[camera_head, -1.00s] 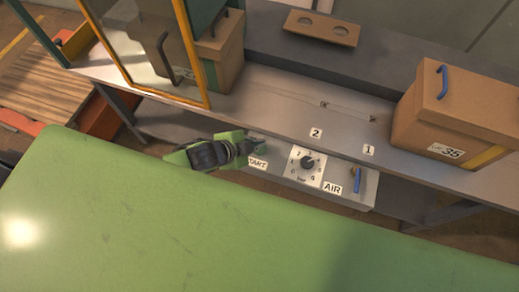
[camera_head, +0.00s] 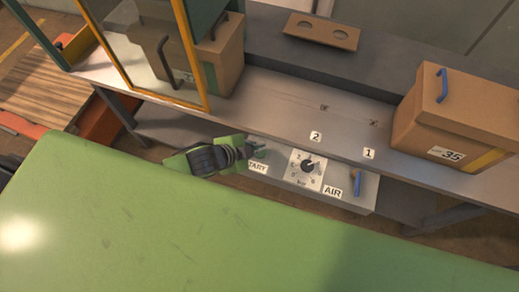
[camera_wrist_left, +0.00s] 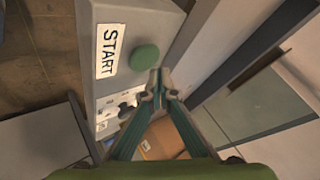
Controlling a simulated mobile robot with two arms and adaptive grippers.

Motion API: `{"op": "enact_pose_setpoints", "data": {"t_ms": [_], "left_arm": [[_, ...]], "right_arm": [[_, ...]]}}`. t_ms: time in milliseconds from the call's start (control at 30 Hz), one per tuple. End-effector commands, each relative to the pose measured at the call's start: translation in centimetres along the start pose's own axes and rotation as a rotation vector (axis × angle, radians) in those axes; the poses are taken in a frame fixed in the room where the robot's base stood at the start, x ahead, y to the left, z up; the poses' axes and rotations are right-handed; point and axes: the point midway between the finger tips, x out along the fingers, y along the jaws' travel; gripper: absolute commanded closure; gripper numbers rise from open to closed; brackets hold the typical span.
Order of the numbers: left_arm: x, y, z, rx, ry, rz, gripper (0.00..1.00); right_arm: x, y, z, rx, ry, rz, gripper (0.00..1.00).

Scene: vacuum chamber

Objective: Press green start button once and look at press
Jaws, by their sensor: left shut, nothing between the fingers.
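The green start button (camera_wrist_left: 145,57) shows in the left wrist view as a round cap on the grey control panel, beside the START label (camera_wrist_left: 110,50). In the head view the label (camera_head: 257,167) is partly covered and the button is hidden by my left gripper. My left gripper (camera_head: 258,149) is at the panel's left end. Its fingers (camera_wrist_left: 157,82) are shut and empty, with tips close to the button; I cannot tell whether they touch it. A yellow-framed clear guard (camera_head: 150,45), perhaps part of the press, stands at the upper left. My right gripper is not in view.
The panel also has a dial (camera_head: 307,167) and a blue AIR lever (camera_head: 357,184). A cardboard box marked 35 (camera_head: 425,120) stands on the bench at right; another (camera_head: 222,55) is behind the guard. A green surface (camera_head: 200,225) fills the foreground.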

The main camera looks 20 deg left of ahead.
Motion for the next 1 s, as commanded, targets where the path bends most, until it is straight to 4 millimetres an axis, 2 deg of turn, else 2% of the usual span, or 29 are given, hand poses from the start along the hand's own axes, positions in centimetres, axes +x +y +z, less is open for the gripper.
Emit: {"op": "enact_pose_setpoints", "data": {"t_ms": [1000], "left_arm": [[0.59,0.44,0.43,0.0,0.0,0.0,1.0]], "right_arm": [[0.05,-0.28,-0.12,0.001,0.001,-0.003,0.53]]}}
